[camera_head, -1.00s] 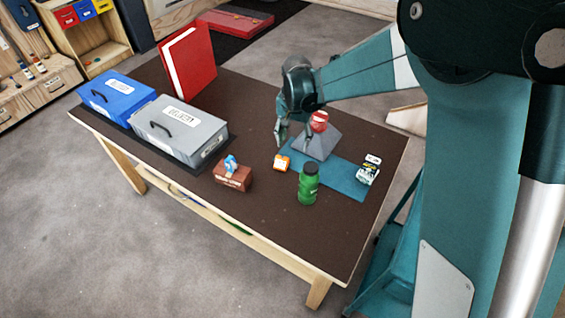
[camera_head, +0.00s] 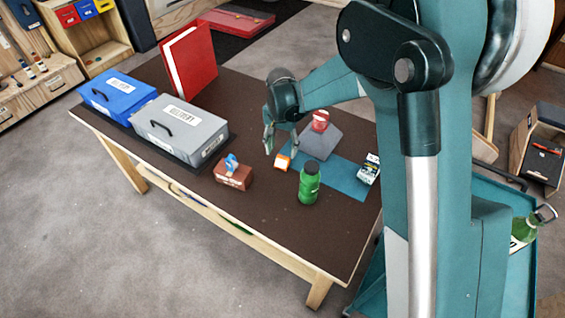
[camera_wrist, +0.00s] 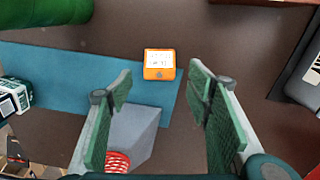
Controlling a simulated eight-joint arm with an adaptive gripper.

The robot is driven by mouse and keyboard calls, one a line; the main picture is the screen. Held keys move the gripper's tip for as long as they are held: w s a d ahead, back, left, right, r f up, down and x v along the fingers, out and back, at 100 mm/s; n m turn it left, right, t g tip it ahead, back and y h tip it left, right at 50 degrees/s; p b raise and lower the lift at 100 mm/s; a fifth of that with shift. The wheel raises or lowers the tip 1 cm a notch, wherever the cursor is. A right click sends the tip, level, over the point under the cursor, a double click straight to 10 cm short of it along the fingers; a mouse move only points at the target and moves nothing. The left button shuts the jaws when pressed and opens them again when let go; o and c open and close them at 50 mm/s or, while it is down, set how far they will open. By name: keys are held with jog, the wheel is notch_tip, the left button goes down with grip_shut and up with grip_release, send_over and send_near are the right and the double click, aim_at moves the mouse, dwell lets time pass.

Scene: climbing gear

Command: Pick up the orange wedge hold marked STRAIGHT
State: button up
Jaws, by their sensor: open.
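The orange hold (camera_head: 282,162) is a small block lying at the left end of the teal mat on the table. In the wrist view the orange hold (camera_wrist: 159,64) shows a white label, too small to read, on its upper face. It sits at the mat's edge, beyond my open fingers and roughly centred between them. My gripper (camera_head: 280,150) is open and empty, above and just behind the hold in the head view. In the wrist view my gripper (camera_wrist: 157,90) shows both green-padded fingers apart, touching nothing.
A grey wedge block (camera_head: 322,142) with a red item (camera_head: 320,121) stands close right of the hold. A green bottle (camera_head: 309,184), a white-green box (camera_head: 369,170) and a brown block with a blue piece (camera_head: 233,174) are nearby. Grey (camera_head: 180,128) and blue (camera_head: 117,92) cases stand left.

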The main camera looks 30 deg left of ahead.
aim_at(282, 158)
jog(key=shift+f, duration=0.55)
jog(key=shift+d+f+b, duration=0.1)
jog(key=shift+f+b, duration=0.2)
jog(key=shift+f, duration=2.35)
jog(key=c, duration=1)
